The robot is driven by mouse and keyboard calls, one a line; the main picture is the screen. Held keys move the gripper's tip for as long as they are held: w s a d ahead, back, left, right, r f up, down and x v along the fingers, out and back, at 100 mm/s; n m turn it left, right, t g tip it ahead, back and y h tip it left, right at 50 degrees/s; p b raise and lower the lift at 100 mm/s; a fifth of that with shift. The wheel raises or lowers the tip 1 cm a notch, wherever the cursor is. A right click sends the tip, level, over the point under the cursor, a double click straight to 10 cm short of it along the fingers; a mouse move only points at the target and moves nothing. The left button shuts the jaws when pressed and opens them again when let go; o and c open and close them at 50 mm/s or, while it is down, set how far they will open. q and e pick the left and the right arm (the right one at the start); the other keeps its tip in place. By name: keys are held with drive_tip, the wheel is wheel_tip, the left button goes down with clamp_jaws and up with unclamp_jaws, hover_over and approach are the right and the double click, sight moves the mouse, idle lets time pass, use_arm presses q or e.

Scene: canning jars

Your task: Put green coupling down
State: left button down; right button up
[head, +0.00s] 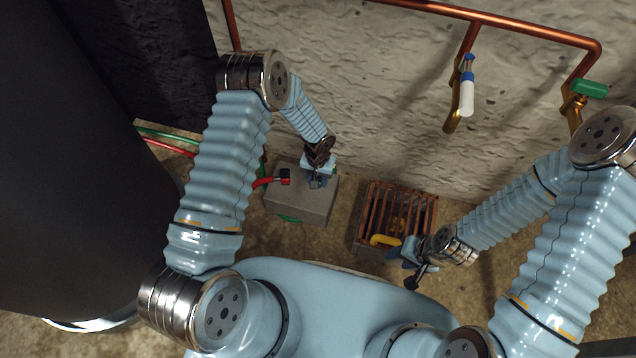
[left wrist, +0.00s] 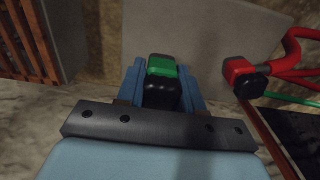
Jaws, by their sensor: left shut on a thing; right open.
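My left gripper (head: 318,182) is over the grey block (head: 298,208). In the left wrist view its blue fingers (left wrist: 163,84) are shut on the green coupling (left wrist: 161,66), which has a black end towards the wrist. The block's grey face (left wrist: 195,30) lies behind the coupling; I cannot tell if they touch. In the head view the gripper mostly hides the coupling. My right gripper (head: 410,262) is open at the lower right, near the front of the drain grate.
A red hose with a red and black coupling (head: 281,177) lies at the block's left; this coupling also shows in the left wrist view (left wrist: 243,76). A rusty grate (head: 372,205) with a yellow piece (head: 384,240) is right of the block. Copper pipes (head: 500,20) run along the wall.

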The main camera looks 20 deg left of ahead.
use_arm(q)
wheel_tip(320, 180, down, 3)
drive_tip(key=shift+s+r, duration=0.1)
drive_tip(key=shift+r, duration=0.1)
drive_tip(key=shift+f+b, duration=0.4)
drive_tip(key=shift+b, duration=0.2)
drive_tip(key=c, duration=0.7)
unclamp_jaws()
drive_tip(key=shift+c, duration=0.2)
